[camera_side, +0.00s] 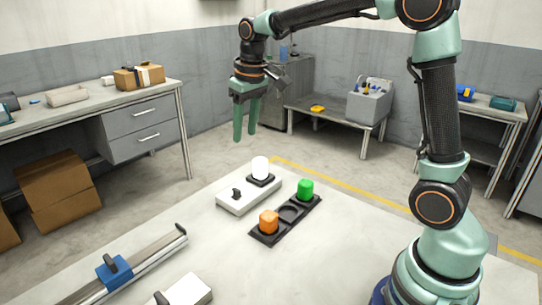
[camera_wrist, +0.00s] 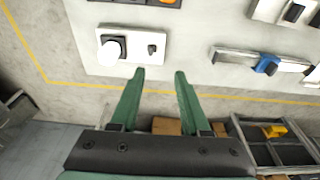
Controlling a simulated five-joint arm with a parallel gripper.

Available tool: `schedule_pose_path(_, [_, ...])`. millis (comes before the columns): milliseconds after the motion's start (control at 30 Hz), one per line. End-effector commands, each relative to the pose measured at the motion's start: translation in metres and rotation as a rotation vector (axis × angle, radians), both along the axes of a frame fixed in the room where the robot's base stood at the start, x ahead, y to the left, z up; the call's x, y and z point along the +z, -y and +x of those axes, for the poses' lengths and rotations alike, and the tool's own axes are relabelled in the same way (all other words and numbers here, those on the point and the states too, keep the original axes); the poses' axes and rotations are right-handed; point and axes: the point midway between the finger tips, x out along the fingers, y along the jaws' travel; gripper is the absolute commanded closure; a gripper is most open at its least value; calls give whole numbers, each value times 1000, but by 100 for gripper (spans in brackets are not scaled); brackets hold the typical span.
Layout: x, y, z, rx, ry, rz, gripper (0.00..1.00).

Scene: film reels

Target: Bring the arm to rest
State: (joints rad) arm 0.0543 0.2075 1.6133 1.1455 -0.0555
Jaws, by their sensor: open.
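My gripper (camera_side: 244,121) hangs in the air above and behind the far edge of the white work table (camera_side: 340,270), fingers pointing down. In the wrist view my gripper (camera_wrist: 158,75) shows two green fingers spread apart with nothing between them. The arm reaches from its base at the right across the top of the side view.
A white box with a lamp (camera_side: 260,166) and a dark switch stands near the table's far edge. A dark tray (camera_side: 263,238) holds an orange piece (camera_side: 268,222) and a green piece (camera_side: 305,189). A blue slider (camera_side: 113,273) sits on a rail at front left.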

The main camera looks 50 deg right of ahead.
Motion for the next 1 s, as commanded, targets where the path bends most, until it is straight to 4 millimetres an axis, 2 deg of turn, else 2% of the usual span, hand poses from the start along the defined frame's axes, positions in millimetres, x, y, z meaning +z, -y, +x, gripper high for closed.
schedule_pose_path(100, [17,-6,-29,1,57,-1,54])
schedule_pose_path(267, [27,-12,-68,1,127,-1,54])
schedule_pose_path(433, [26,-18,-109,1,201,2,54])
schedule_pose_path(600, [16,-22,-143,1,266,5,54])
schedule_pose_path(800, [4,-24,-163,1,310,8,54])
schedule_pose_path(1000, [1,-25,-167,1,317,10,54])
